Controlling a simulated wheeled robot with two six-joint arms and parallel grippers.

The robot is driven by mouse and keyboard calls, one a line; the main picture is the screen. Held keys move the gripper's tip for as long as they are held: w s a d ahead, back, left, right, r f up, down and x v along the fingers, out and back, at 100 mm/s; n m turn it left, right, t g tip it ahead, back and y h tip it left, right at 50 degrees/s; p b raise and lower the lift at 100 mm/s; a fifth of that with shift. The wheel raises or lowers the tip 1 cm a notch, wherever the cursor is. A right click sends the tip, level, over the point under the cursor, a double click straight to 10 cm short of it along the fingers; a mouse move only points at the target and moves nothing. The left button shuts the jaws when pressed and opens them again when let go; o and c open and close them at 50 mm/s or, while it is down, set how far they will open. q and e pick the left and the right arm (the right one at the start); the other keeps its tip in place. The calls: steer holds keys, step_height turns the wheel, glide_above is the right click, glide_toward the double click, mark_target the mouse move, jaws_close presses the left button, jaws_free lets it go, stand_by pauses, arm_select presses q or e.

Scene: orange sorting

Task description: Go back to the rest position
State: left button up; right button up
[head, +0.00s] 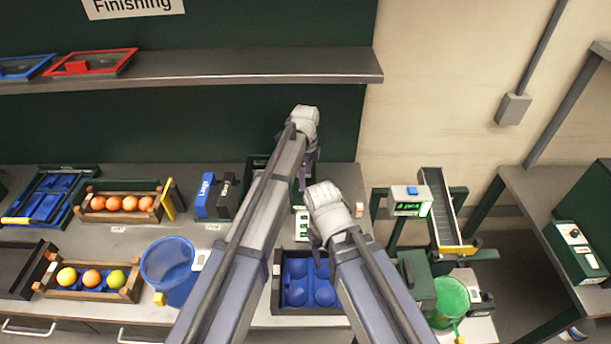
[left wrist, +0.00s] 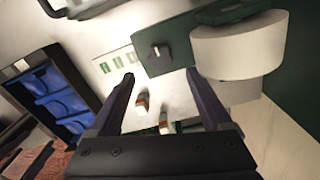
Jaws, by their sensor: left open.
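My left arm reaches up the middle of the head view, and its gripper (head: 309,160) hangs over the back of the table. In the left wrist view its two dark fingers (left wrist: 162,82) stand wide apart with nothing held between them. Two small bottles (left wrist: 150,112) lie on the table beyond the fingers. My right arm is bent over the table's front, above a tray with blue cups (head: 275,292). The right gripper is mostly hidden behind its own wrist, so its jaws cannot be made out.
Wooden crates of oranges (head: 120,215) and mixed fruit (head: 88,294) stand at left, beside a blue bin (head: 165,285). A green bin (head: 450,318) and a small conveyor (head: 441,205) are at right. A white roll on a green device (left wrist: 238,50) is close to the left gripper.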

arm_select(q)
steer(key=shift+r+p, duration=0.45)
steer(key=shift+r, duration=0.4)
arm_select(e)
steer(key=shift+r, duration=0.85)
steer(key=shift+f, duration=0.1)
